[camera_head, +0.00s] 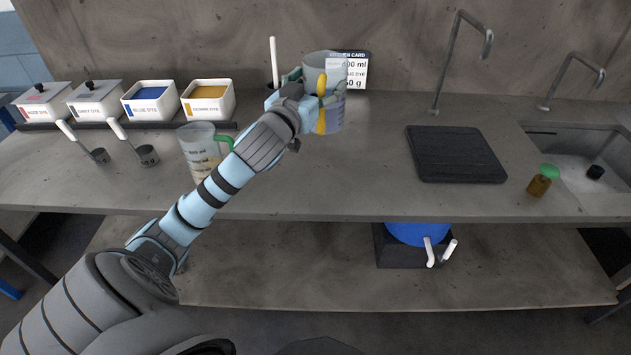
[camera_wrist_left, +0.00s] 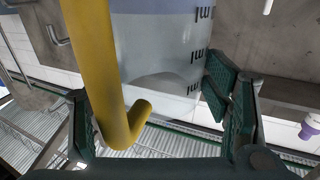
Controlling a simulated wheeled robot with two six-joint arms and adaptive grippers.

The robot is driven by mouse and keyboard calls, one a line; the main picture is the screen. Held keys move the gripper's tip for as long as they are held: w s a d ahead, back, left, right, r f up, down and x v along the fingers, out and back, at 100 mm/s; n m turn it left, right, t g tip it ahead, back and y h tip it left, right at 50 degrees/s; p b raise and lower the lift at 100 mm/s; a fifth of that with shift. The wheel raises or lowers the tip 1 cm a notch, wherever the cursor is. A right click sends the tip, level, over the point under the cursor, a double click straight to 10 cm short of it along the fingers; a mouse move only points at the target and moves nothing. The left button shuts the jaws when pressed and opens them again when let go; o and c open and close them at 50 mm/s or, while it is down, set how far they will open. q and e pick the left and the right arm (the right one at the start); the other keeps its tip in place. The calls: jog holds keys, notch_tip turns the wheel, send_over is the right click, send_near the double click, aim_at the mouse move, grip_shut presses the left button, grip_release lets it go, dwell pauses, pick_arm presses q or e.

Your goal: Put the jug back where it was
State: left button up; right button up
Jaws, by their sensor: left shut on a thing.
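A clear measuring jug (camera_head: 336,117) with a yellow handle (camera_head: 321,103) is upright at the back middle of the counter. My left gripper (camera_head: 306,92) is shut on this jug at its handle side. In the left wrist view the yellow handle (camera_wrist_left: 103,75) stands between the fingers, with the clear jug wall (camera_wrist_left: 160,50) and its ml marks behind. I cannot tell whether the jug's base touches the counter. My right gripper is not in view.
A second jug (camera_head: 197,148) with a green handle stands left of my forearm. Labelled dye boxes (camera_head: 148,103) and two ladles (camera_head: 147,155) are at the left. A card (camera_head: 357,70) stands behind the held jug. A black mat (camera_head: 455,155) and a sink (camera_head: 580,160) lie right.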

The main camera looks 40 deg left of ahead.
pick_arm(q)
jog(key=shift+a+r+y, duration=0.5)
jog(key=shift+a+r, duration=0.05)
jog(key=shift+a, duration=0.15)
jog(key=shift+a+n+y, duration=0.3)
jog(key=shift+n, duration=0.1)
notch_tip(320, 180, down, 20)
jog(key=b, duration=0.5)
jog(key=shift+r+b, duration=0.2)
jog(key=shift+b, duration=0.1)
jog(key=o, duration=1.9)
jog(key=v, duration=1.2)
jog(key=shift+r, duration=0.35)
